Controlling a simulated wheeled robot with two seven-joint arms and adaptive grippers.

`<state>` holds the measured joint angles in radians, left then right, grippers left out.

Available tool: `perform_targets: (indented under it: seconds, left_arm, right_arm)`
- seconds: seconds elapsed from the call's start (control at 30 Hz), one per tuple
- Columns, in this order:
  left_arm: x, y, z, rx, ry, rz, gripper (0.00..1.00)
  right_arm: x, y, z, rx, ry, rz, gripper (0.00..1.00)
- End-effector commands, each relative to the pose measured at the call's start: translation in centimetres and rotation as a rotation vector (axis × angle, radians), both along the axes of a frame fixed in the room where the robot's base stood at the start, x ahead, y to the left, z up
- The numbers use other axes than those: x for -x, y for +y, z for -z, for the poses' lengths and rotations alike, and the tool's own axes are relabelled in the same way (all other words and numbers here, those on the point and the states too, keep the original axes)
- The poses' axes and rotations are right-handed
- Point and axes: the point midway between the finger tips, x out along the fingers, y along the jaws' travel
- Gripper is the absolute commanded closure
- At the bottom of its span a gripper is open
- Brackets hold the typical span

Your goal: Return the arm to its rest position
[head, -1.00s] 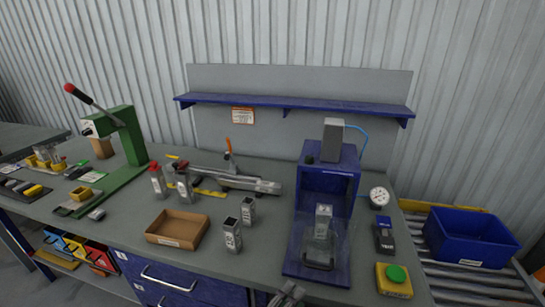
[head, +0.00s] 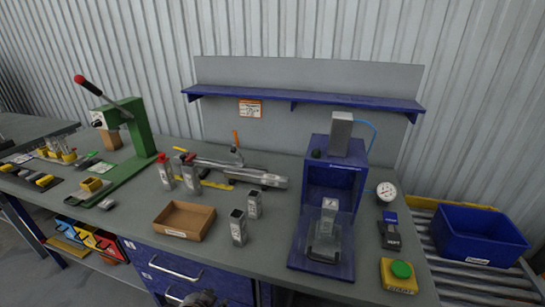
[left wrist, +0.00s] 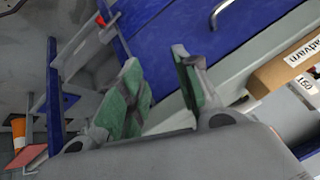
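My left gripper (left wrist: 156,62) is open in the left wrist view, its two green-padded fingers apart with nothing between them. It is in front of the blue drawers (left wrist: 150,15). In the head view a dark grey gripper part (head: 203,298) shows at the bottom edge, before the drawer fronts. It seems to be the left one, and most of that arm is out of frame. My right gripper is in neither view.

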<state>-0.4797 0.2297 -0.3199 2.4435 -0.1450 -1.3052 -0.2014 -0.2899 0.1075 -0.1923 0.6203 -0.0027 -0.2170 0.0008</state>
Motion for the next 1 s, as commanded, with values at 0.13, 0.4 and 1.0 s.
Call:
perform_targets:
  seconds: [0.13,0.4,1.0]
  left_arm:
    - [2.1,2.3,1.4,0.059,0.117,-0.132,0.68]
    - [4.9,4.6,2.7,0.124,0.253,-0.288,0.68]
    - [6.0,5.8,7.6,0.154,0.353,-0.385,0.68]
  right_arm:
    - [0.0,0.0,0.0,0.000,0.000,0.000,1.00]
    - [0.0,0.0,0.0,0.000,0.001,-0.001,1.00]
    - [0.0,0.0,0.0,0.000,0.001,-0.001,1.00]
